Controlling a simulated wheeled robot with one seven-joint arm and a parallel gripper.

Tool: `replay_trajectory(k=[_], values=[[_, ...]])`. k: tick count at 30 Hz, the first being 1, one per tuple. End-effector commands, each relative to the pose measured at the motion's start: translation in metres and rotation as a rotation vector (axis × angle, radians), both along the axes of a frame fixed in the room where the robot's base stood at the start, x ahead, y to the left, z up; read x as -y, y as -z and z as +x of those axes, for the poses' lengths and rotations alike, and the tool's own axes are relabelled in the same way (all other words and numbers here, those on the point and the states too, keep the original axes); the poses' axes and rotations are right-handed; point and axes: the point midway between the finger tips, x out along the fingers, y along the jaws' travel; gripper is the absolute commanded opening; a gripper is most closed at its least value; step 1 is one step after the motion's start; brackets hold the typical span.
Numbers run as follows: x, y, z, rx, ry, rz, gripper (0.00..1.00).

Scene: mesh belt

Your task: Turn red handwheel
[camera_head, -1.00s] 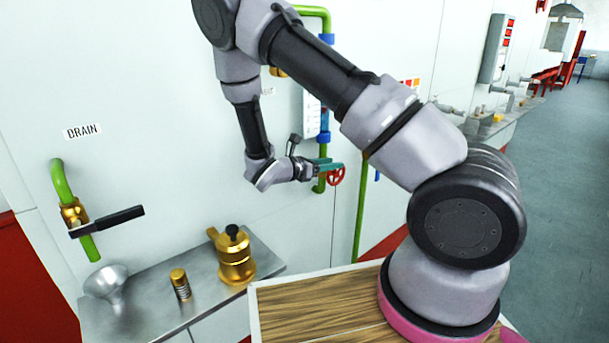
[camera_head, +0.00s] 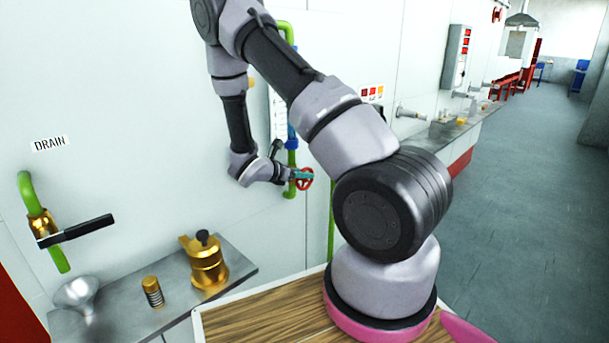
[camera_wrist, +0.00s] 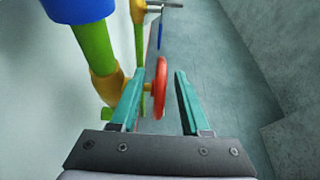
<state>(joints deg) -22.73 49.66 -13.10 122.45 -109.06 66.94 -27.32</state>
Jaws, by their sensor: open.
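The red handwheel (camera_head: 305,179) is on the green pipe (camera_head: 291,160) at the wall. In the wrist view the handwheel (camera_wrist: 160,88) is seen nearly edge-on, on a brass valve body (camera_wrist: 106,88). My gripper (camera_head: 302,175) is at the handwheel. In the wrist view my gripper (camera_wrist: 158,85) is open, with its teal fingers apart.
A brass valve with a black lever (camera_head: 75,232) is on the left wall under a DRAIN label (camera_head: 50,143). A steel shelf (camera_head: 115,318) holds a funnel (camera_head: 76,294), a spring part (camera_head: 152,292) and a brass pot (camera_head: 207,265). Open floor (camera_head: 525,200) lies to the right.

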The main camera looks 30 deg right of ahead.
Motion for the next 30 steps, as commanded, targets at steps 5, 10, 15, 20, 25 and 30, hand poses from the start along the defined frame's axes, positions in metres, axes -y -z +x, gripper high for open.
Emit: replay_trajectory(k=[5,10,15,20,25,30], values=[[0.0111,0.0054,0.0035,-0.001,0.000,0.000,0.46],[0.0121,0.0056,0.0042,-0.001,0.000,0.000,0.46],[0.0119,0.0056,0.0041,-0.001,0.000,0.000,0.23],[0.0117,0.0055,0.0041,-0.001,0.000,0.000,0.00],[0.0114,0.0056,0.0040,0.002,-0.001,-0.007,0.00],[0.0098,0.0061,0.0039,0.014,-0.003,-0.046,0.00]])
